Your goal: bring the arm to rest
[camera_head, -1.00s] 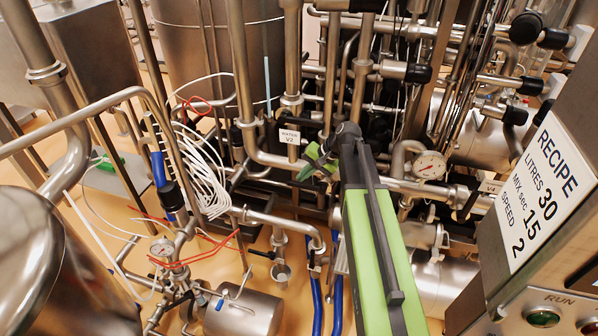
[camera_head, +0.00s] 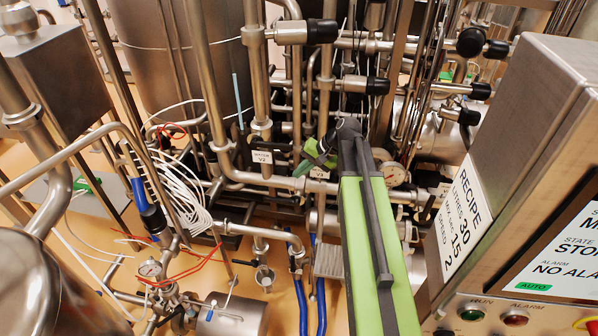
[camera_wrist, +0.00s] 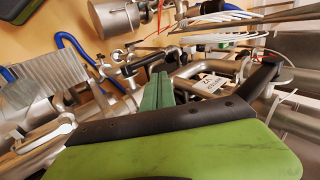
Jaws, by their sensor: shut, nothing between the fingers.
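My arm (camera_head: 376,240), green and dark grey, reaches from the bottom of the head view up to a bend near the middle. My gripper (camera_head: 303,168) is beyond the bend, small and partly hidden, with its green fingers pointing left and down in front of the pipes. In the wrist view my gripper (camera_wrist: 158,90) shows its green fingers together, with nothing between them. Pipes lie behind the fingers there; I cannot tell how wide the gap is.
A control cabinet (camera_head: 532,110) with a recipe label (camera_head: 463,222) stands close on the right. Dense steel pipes (camera_head: 258,70) fill the back. A "WATER V2" tag (camera_head: 262,157) hangs near my gripper. White hoses (camera_head: 180,195) and a steel vessel (camera_head: 45,285) are on the left.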

